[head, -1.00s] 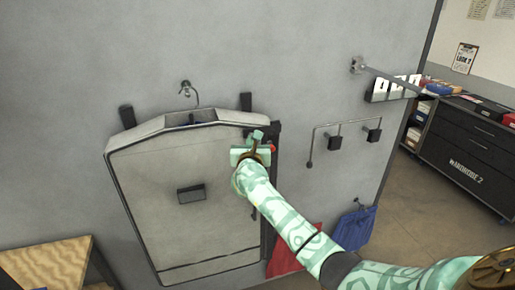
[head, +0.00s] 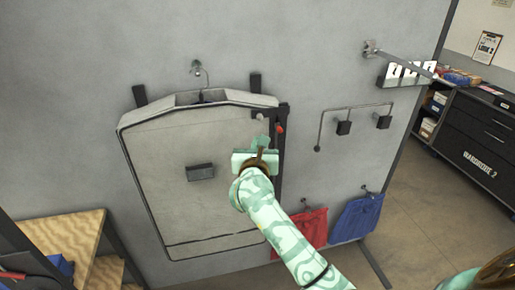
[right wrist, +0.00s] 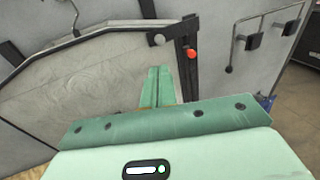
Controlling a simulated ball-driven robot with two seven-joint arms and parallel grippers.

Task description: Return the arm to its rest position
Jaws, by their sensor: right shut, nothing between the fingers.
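My right arm reaches up from the lower right in the head view. Its green gripper (head: 262,143) is in front of the right edge of a grey wall-mounted panel (head: 150,190). In the right wrist view the gripper's fingers (right wrist: 157,87) are together with nothing between them. The panel also fills the left of that view (right wrist: 80,85). A red knob (head: 281,129) on the dark upright strip at the panel's right edge is just beyond the gripper; it also shows in the wrist view (right wrist: 191,54). My left gripper is not in view.
A rail with black blocks (head: 343,128) is on the wall to the right. Red (head: 312,226) and blue (head: 357,216) cloth bags hang below it. A metal arm (head: 402,58) sticks out above. A wooden-topped unit (head: 65,236) stands at lower left.

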